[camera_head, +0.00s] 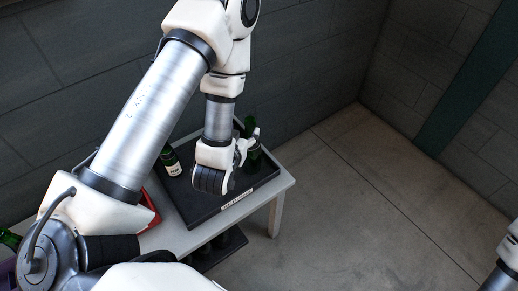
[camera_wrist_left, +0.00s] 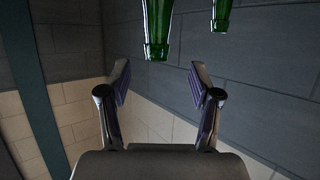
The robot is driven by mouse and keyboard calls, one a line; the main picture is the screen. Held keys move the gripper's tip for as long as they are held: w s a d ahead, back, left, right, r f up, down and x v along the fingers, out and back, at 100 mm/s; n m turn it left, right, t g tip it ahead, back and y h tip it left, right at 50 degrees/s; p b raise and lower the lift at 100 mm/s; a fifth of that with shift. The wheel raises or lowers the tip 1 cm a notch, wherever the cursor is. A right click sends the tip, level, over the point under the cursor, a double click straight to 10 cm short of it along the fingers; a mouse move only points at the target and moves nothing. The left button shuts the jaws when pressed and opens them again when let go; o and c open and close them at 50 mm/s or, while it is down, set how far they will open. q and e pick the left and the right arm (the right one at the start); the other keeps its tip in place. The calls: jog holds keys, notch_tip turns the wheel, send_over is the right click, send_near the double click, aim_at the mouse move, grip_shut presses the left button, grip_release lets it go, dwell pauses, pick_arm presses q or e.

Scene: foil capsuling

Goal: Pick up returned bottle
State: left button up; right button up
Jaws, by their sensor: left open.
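A green bottle (camera_head: 171,162) with a white label stands at the left of the black tray (camera_head: 262,180). Another green bottle (camera_head: 253,154) is on the tray's right side, partly hidden behind my left gripper (camera_head: 246,150). Which of these is the returned bottle I cannot tell. My left gripper is open over the tray, close to the right-hand bottle. In the left wrist view its two fingers (camera_wrist_left: 160,76) are spread with nothing between them. Two green bottle ends (camera_wrist_left: 158,48) show beyond them at the top of that view, apart from the fingers. My right gripper is out of view.
The tray lies on a pale table (camera_head: 284,186) by a grey wall. A red object (camera_head: 150,208) is partly hidden by my left arm. Another green bottle (camera_head: 9,239) and a purple container (camera_head: 8,272) are at far left. The floor to the right is clear.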

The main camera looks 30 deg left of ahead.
aim_at(248, 125)
pick_arm(q)
jog(key=shift+w+a+f+b, duration=0.15)
jog(key=shift+w+f+b, duration=0.35)
jog(key=shift+f+b, duration=0.2)
jog(key=shift+w, duration=0.3)
jog(key=x, duration=0.4)
jog(key=shift+w+r+p, duration=0.2)
jog(key=shift+w+p, duration=0.2)
jog(key=shift+w, duration=0.05)
jog(key=shift+w+a+f, duration=0.1)
jog(key=shift+w+f, duration=0.05)
jog(key=shift+w, duration=0.05)
grip_shut()
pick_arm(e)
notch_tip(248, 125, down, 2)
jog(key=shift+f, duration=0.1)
